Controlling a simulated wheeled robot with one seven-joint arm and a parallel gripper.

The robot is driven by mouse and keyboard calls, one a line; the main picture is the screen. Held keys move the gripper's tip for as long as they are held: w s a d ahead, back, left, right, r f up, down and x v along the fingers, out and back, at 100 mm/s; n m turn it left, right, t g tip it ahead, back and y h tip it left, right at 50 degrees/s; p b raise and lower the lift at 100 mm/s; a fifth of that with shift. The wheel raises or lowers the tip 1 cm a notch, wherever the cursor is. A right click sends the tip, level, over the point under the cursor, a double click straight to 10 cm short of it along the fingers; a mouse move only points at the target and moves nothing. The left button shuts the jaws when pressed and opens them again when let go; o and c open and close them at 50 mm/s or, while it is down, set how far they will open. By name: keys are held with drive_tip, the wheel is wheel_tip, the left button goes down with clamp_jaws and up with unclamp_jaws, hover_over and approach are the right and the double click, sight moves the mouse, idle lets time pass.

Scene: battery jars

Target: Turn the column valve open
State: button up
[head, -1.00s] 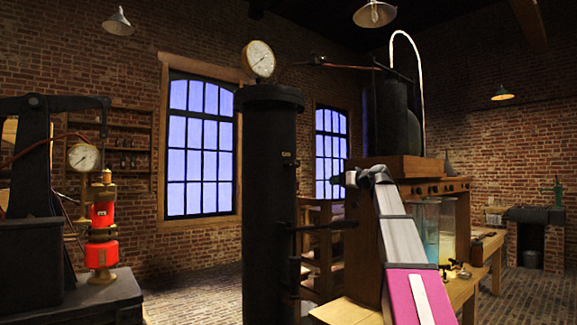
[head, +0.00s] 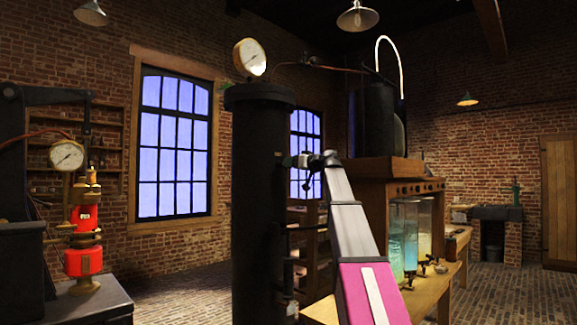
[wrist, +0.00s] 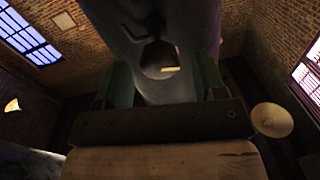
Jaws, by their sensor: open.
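The dark column (head: 258,210) stands upright at the centre of the head view, with a round gauge on top. In the wrist view the column (wrist: 178,20) fills the upper middle. A dark rounded fitting with a pale yellow bar, which looks like the valve (wrist: 158,60), sticks out from it. My gripper (wrist: 163,75) is open, its two greenish fingers on either side of this fitting, with no clear contact. In the head view my gripper (head: 292,160) is at the column's right side and hides most of the valve there.
A bench (head: 432,290) with glass jars (head: 403,235) and a dark tank (head: 372,125) stands right of my arm. A red device with a gauge (head: 83,235) is at the left. Brick floor (head: 185,295) is open between it and the column. A lower bracket juts from the column.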

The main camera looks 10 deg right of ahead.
drive_tip(key=shift+x, duration=1.4)
drive_tip(key=c, duration=0.9)
drive_tip(key=shift+n, duration=1.5)
drive_tip(key=o, duration=0.9)
drive_tip(key=shift+s, duration=0.1)
drive_tip(key=v, duration=1)
drive_tip(key=shift+s+d, duration=0.3)
